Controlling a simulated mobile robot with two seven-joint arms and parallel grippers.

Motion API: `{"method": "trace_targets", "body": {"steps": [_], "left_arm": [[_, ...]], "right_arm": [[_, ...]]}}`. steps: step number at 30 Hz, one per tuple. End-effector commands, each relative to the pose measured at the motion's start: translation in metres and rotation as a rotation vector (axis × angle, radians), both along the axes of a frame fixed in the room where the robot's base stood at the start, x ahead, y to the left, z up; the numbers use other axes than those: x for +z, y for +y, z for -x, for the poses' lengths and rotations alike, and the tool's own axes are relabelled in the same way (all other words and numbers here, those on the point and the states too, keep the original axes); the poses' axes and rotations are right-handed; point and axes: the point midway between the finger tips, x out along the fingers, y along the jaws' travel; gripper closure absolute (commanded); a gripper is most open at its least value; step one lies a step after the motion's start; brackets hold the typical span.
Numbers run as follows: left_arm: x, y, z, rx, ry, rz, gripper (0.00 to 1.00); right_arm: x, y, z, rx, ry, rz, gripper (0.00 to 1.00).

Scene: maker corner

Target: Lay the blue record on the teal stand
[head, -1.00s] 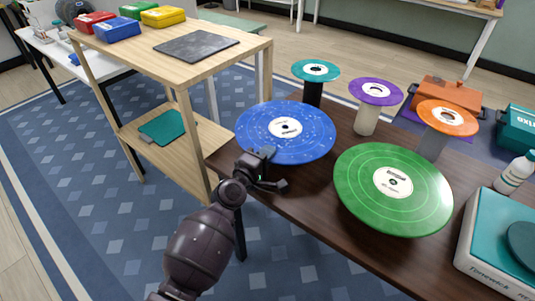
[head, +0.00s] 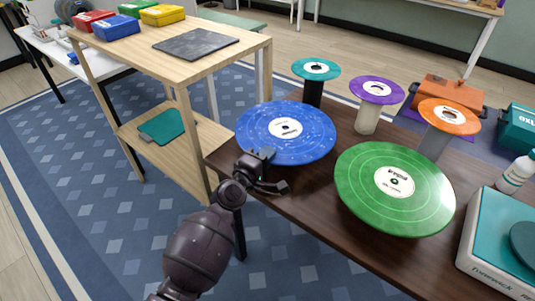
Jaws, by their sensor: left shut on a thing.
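The blue record (head: 285,133) is a wide speckled disc with a white label, at the left end of the dark brown table. My left gripper (head: 268,168) is shut on its near rim. What is under the blue record is hidden. The teal stand (head: 316,69) is behind it and slightly right, with a small round teal top, a white centre and a black post. The blue record is apart from the teal top in the picture. My right gripper is not in view.
A purple-topped stand (head: 376,90) and an orange-topped stand (head: 449,116) are to the right. A large green record (head: 394,215) is right of the blue one. A turntable (head: 490,250) and white bottle (head: 515,175) are at the right edge. A wooden shelf unit (head: 250,52) stands at left.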

Motion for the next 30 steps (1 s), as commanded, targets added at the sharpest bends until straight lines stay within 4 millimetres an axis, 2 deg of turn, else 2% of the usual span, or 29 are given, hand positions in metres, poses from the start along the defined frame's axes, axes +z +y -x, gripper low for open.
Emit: {"method": "trace_targets", "body": {"steps": [13,15,16,25,30], "left_arm": [[-0.0055,-0.0001,-0.0002,0.0,-0.001,0.001,1.0],[-0.0046,-0.0001,-0.0002,0.0,-0.002,0.0,0.85],[-0.0045,-0.0002,-0.0003,0.0,-0.002,0.0,0.82],[-0.0056,0.0009,0.0011,0.0,-0.001,-0.001,0.82],[-0.0047,0.0066,0.009,0.001,-0.001,0.0,0.82]], "right_arm": [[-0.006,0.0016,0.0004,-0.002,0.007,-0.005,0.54],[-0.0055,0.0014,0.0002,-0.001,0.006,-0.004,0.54],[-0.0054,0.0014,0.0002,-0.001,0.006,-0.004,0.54],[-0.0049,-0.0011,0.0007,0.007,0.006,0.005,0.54],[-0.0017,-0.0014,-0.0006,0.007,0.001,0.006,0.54]]}}
